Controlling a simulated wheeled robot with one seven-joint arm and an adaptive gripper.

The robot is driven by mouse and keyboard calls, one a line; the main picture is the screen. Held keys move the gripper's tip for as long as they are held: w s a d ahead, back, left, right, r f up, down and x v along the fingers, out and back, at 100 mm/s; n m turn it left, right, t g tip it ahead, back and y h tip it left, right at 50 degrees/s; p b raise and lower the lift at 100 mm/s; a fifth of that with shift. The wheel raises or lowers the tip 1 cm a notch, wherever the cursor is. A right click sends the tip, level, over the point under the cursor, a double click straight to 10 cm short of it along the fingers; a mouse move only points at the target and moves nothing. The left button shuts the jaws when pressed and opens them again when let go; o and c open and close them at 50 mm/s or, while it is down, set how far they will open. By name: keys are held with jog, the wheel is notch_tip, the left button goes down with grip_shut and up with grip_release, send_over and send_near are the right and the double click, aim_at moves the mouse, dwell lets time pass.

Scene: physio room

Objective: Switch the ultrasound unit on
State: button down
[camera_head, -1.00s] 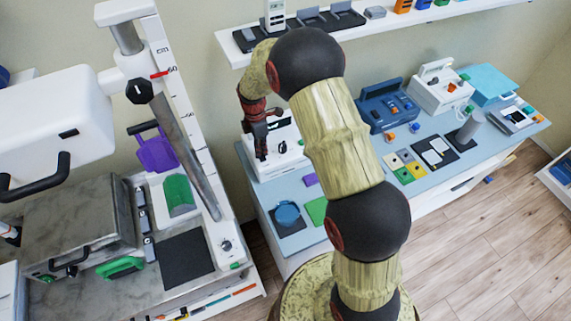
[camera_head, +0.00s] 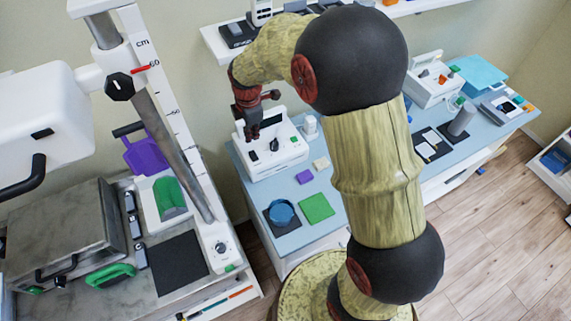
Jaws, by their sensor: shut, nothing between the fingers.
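A white box unit (camera_head: 283,160) with a carry handle stands at the left end of the blue-topped table. Its front shows a black knob (camera_head: 274,145), a small dark part (camera_head: 254,156) to the knob's left, and small marks to its right. My red and dark gripper (camera_head: 252,136) is shut and empty, pointing down over the left part of this unit and hiding some of it. I cannot tell whether it touches. A second white unit (camera_head: 425,92), with an orange-red part, stands farther right. No label shows which one is the ultrasound unit.
A blue round dish (camera_head: 282,212), a green pad (camera_head: 317,208), a purple block (camera_head: 304,177) and a white jar (camera_head: 310,125) lie near the first unit. A wall shelf (camera_head: 215,45) runs above. A height scale (camera_head: 180,120) stands left. My arm hides the table's middle.

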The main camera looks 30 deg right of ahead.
notch_tip(320, 180, up, 5)
jog(key=s+r+m, duration=0.2)
jog(key=s+m, duration=0.6)
jog(key=s, duration=0.3)
jog(key=s+d+r+m+p, duration=0.1)
jog(key=s+r+m, duration=0.1)
jog(key=s+m, duration=0.6)
jog(key=s, duration=0.2)
jog(key=shift+s+r+g, duration=0.3)
jog(key=shift+s, duration=0.1)
jog(key=shift+d+m, duration=0.1)
jog(key=shift+m, duration=0.2)
jog(key=s+r+m+t+b, duration=0.1)
jog(key=s+r+t+b, duration=0.2)
jog(key=s+b, duration=0.5)
jog(key=shift+s+d+r+t, duration=0.3)
jog(key=shift+s+t, duration=0.2)
jog(key=shift+t, duration=0.3)
